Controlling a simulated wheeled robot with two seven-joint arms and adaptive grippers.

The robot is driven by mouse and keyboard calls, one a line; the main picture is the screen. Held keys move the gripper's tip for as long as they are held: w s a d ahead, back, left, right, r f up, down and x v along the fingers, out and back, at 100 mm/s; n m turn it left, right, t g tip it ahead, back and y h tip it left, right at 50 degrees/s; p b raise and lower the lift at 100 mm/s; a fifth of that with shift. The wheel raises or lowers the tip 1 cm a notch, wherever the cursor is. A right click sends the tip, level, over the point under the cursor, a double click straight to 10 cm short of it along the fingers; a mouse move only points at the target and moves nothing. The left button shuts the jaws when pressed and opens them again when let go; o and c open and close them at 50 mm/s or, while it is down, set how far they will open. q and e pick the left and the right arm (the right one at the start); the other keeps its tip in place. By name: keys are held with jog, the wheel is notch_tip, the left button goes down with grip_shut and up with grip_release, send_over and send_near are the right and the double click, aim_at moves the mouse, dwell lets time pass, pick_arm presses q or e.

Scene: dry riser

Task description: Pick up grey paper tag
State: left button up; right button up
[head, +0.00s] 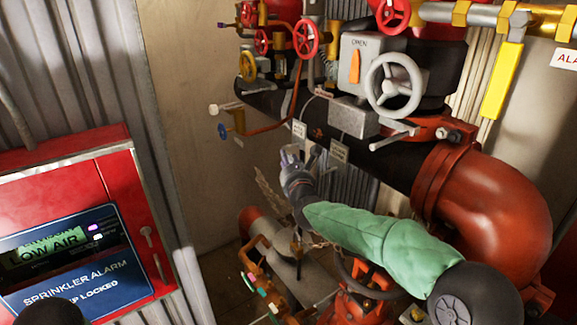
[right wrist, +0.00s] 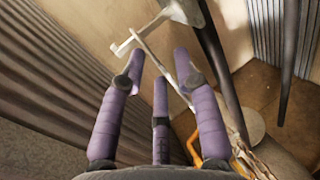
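Two pale grey tags hang below the dark pipe in the head view: one tag (head: 299,129) just above my fingers, another tag (head: 339,151) to the right. I cannot tell which is the paper one. My right gripper (head: 290,157), on its green-sleeved arm, is close below the left tag and appears apart from it. In the right wrist view its purple fingers (right wrist: 160,75) are spread, with nothing held between them. No tag is clearly recognizable there.
A red sprinkler alarm panel (head: 80,225) stands at the left. A thick dark pipe (head: 270,104) and a red elbow (head: 490,205) crowd the right. Valve wheels (head: 395,85) stand above. A pale rod-like piece (right wrist: 155,55) crosses behind the fingers in the wrist view.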

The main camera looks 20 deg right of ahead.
grip_shut()
jog(key=shift+r, duration=0.1)
